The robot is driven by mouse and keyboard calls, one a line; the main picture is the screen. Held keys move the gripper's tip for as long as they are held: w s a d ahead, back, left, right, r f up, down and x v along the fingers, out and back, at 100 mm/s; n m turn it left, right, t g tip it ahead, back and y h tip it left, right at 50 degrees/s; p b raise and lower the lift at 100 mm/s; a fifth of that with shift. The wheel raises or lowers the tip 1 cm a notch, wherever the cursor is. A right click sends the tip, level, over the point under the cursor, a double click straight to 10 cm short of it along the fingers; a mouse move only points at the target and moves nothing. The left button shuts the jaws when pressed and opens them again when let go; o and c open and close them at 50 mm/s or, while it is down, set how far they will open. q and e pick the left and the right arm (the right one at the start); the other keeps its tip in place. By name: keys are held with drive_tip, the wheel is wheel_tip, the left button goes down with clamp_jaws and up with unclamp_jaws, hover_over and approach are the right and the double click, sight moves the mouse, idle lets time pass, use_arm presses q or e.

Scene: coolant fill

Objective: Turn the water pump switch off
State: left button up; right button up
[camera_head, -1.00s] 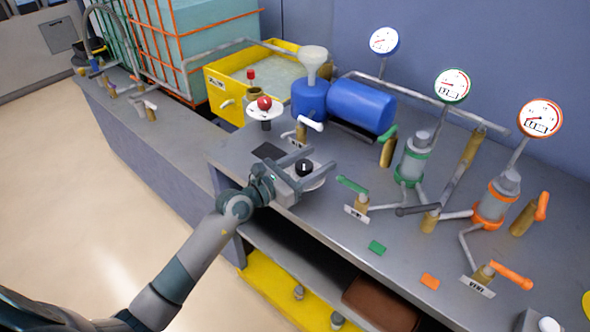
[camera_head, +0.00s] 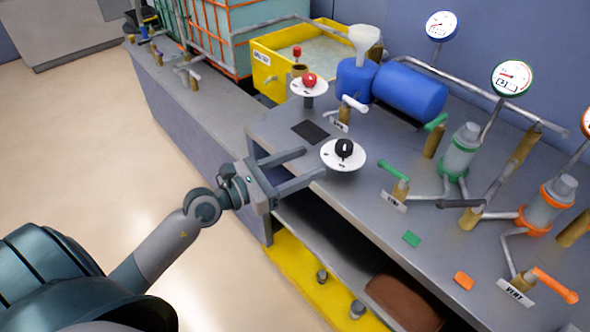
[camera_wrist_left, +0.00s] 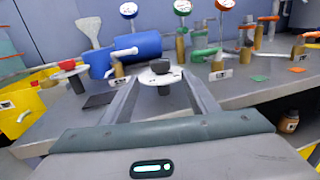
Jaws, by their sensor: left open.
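A black rotary knob (camera_head: 344,149) sits on a round white dial (camera_head: 343,163) near the bench's front edge. A second dial with a red knob (camera_head: 309,80) stands farther back; I cannot read which one is the water pump switch. My left gripper (camera_head: 314,163) is open and empty, just left of the black knob and apart from it, with its fingers pointing toward the dial. In the left wrist view the black knob (camera_wrist_left: 161,67) shows ahead, beyond and between the fingertips. The dial markings are too small to read. My right gripper is not in view.
A blue cylinder (camera_head: 410,92) and a white funnel (camera_head: 365,40) stand behind the dials. A green-handled valve (camera_head: 398,181) is right of the black knob. A yellow tub (camera_head: 270,74) stands at the back left. Open floor (camera_head: 90,130) lies left of the bench.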

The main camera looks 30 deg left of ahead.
use_arm(q)
drive_tip(key=shift+v, duration=0.95)
